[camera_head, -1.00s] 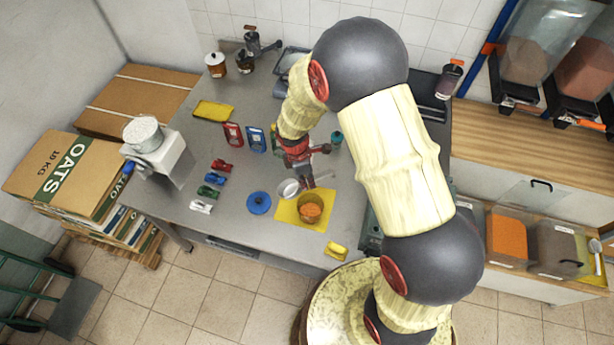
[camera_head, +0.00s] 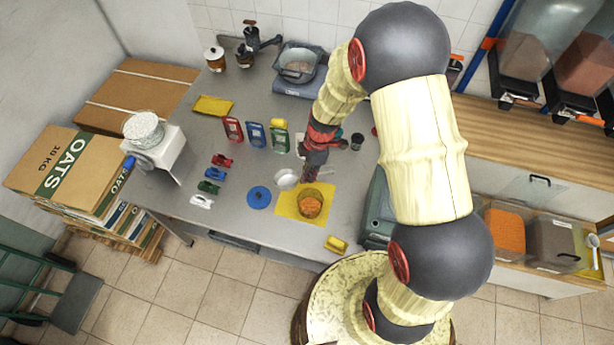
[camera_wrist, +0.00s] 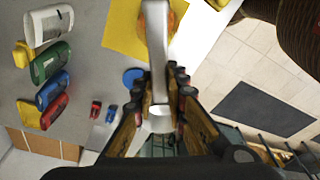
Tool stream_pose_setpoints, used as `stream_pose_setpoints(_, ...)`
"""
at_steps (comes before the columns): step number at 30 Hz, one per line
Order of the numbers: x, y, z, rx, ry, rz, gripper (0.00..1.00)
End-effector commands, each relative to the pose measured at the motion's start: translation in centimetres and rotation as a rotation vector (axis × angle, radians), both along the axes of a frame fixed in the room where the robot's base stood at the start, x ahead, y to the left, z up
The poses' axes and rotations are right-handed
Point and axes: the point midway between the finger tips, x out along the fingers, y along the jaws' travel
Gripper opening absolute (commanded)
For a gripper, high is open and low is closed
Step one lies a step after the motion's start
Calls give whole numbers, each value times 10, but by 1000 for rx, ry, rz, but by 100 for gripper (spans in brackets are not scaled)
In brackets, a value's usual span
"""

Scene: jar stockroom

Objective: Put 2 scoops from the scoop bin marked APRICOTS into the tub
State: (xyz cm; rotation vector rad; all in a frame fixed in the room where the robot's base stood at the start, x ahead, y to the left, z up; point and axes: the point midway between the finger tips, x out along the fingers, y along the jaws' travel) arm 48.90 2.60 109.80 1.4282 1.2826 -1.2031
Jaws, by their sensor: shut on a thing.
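The tub (camera_head: 311,207) holds orange contents and stands on a yellow mat (camera_head: 325,194) near the table's front edge; in the wrist view it is partly hidden behind the scoop handle. My gripper (camera_head: 309,174) is just above and behind the tub, shut on a pale grey scoop (camera_head: 286,180). The scoop's bowl shows left of my gripper, beside the tub. In the wrist view my gripper (camera_wrist: 160,100) clasps the scoop's handle (camera_wrist: 157,55). A bin of orange contents (camera_head: 505,232) stands at the right; its label is not readable.
Coloured bags (camera_head: 256,135), a pot on a scale (camera_head: 298,66) and a grey grinder (camera_head: 156,155) stand on the table. A brown bin (camera_head: 554,245) is beside the orange one.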

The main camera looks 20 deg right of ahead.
Motion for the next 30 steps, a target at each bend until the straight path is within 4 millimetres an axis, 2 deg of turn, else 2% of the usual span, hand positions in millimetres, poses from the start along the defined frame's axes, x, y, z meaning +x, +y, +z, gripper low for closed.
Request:
stream_pose_setpoints(18, 1, 0, 4, 142, -22, -1, 0)
stream_pose_setpoints(30, 1, 0, 6, 151, -22, -4, 0)
